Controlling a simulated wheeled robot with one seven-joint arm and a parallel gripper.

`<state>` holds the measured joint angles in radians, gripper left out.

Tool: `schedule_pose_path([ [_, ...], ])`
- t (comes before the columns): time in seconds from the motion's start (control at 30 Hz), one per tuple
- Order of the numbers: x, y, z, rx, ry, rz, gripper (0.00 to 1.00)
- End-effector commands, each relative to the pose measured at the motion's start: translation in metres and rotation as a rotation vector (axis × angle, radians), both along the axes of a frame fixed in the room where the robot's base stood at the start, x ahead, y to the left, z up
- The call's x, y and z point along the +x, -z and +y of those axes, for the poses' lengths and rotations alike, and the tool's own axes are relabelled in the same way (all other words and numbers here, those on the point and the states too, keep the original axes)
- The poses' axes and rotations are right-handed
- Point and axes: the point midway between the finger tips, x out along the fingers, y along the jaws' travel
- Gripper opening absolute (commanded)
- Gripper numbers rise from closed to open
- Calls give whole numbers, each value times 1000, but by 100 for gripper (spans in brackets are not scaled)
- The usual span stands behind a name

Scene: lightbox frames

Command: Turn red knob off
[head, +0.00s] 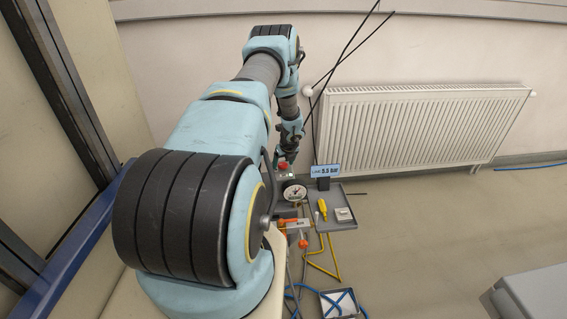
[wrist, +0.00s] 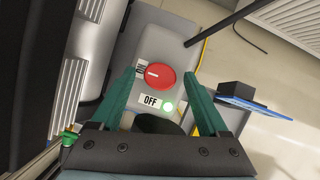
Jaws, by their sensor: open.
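The red knob (wrist: 161,78) sits on a grey box (wrist: 152,42) in the wrist view. Its white pointer line points left, toward the ON label (wrist: 140,69). My gripper (wrist: 158,72) is open, with one green finger on each side of the knob. I cannot tell whether the fingers touch it. In the head view the red knob (head: 284,166) shows small below the end of my arm.
A pressure gauge (head: 295,193) stands just in front of the knob. A blue display (head: 325,170) reading 5.5 bar stands at a grey tray (head: 347,222) holding a yellow tool (head: 322,208). A radiator (head: 415,127) is on the wall. Yellow and blue hoses run below.

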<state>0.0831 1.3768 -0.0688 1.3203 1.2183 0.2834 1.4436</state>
Motion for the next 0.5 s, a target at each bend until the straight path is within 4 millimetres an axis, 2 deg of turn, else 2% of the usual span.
schedule_pose_path([
  [0.13,0,0,0,0,0,0,76],
  [0.5,0,0,0,0,0,0,34],
])
